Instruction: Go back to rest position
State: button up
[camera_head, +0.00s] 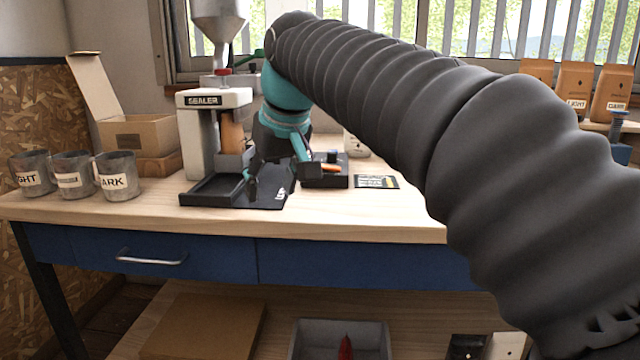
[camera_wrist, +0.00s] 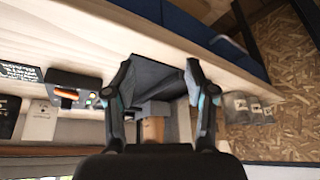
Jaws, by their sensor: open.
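My gripper (camera_head: 272,182) is open in front of the sealer (camera_head: 213,130), low over the sealer's dark base tray. In the wrist view my gripper (camera_wrist: 160,82) has its two fingers spread apart, with nothing between the tips but the dark tray (camera_wrist: 158,75) beyond. A brown bag (camera_head: 231,132) stands upright at the sealer, partly hidden by the machine; its brown shape also shows between the fingers in the wrist view (camera_wrist: 153,129). My dark sleeved arm reaches across from the right and hides part of the bench behind it.
Several labelled metal mugs (camera_head: 118,177) stand at the bench's left, before an open cardboard box (camera_head: 138,134). A small black device (camera_head: 326,172) and a card (camera_head: 377,182) lie right of the tray. Brown bags (camera_head: 574,88) stand at the far right. The bench's front strip is clear.

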jog(key=s+d+f+m+t+h, duration=0.1)
jog(key=s+d+f+m, duration=0.5)
jog(key=s+d+f, duration=1.4)
jog(key=shift+s+d+f+h, duration=0.4)
jog(key=shift+d+f+h, duration=0.5)
jog(key=shift+d+f, duration=1.05)
